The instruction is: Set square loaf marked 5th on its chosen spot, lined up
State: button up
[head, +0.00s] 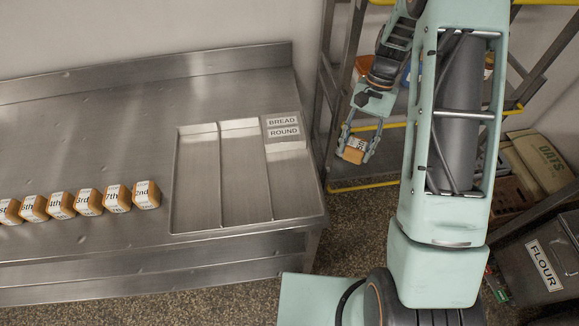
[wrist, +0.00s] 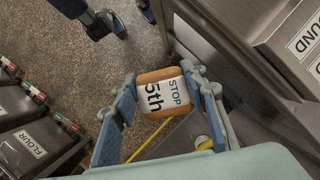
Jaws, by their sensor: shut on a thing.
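The square loaf marked 5th (wrist: 160,92) is a small golden-brown block with a white label reading "STOP 5th" in the wrist view. My gripper (wrist: 168,88) is shut on it, one finger on each side. In the head view my gripper (head: 358,146) holds the loaf (head: 354,152) in the air right of the steel counter (head: 110,110), in front of the shelf rack. Several like loaves stand in a row on the counter; readable labels include 2nd (head: 146,195), 7th (head: 117,198) and 3rd (head: 88,202).
A shallow steel tray (head: 220,126) with dividers lies at the counter's right end, with a sign reading BREAD ROUND (head: 284,127). A rack with yellow-edged shelves (head: 350,187) stands behind my arm. A FLOUR bin (head: 540,265) and an OATS box (head: 541,160) are at right. The counter behind the loaf row is clear.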

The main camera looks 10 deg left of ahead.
aim_at(353, 138)
jog(key=w+r+m+b, duration=0.1)
jog(key=w+r+m+y+b, duration=0.1)
jog(key=w+b, duration=0.1)
jog(key=shift+w+a+r+m+t, duration=0.1)
jog(key=shift+w+a+m+t, duration=0.1)
jog(key=shift+m+t, duration=0.15)
jog(key=s+a+r+m+y+b, duration=0.1)
jog(key=a+r+m+b, duration=0.35)
jog(key=a+r, duration=0.35)
jog(key=s+a+r+m+t, duration=0.1)
jog(key=s+a+m, duration=0.1)
jog(key=s+a, duration=0.7)
jog(key=s+a+r+m+t, duration=0.1)
jog(key=s+a+r+m, duration=0.1)
jog(key=s+a, duration=0.65)
jog(key=shift+y, duration=0.4)
jog(key=w+d+f, duration=0.2)
jog(key=w+f, duration=0.1)
jog(key=w+d+f, duration=0.2)
jog(key=w+f, duration=0.1)
jog(key=w, duration=0.1)
jog(key=w+d+f, duration=0.2)
jog(key=w+f, duration=0.1)
jog(key=w, duration=0.1)
jog(key=shift+d+f, duration=0.4)
jog(key=shift+w+d+f, duration=0.15)
jog(key=shift+f, duration=0.8)
jog(key=shift+w+d+f, duration=0.1)
jog(key=shift+f, duration=0.8)
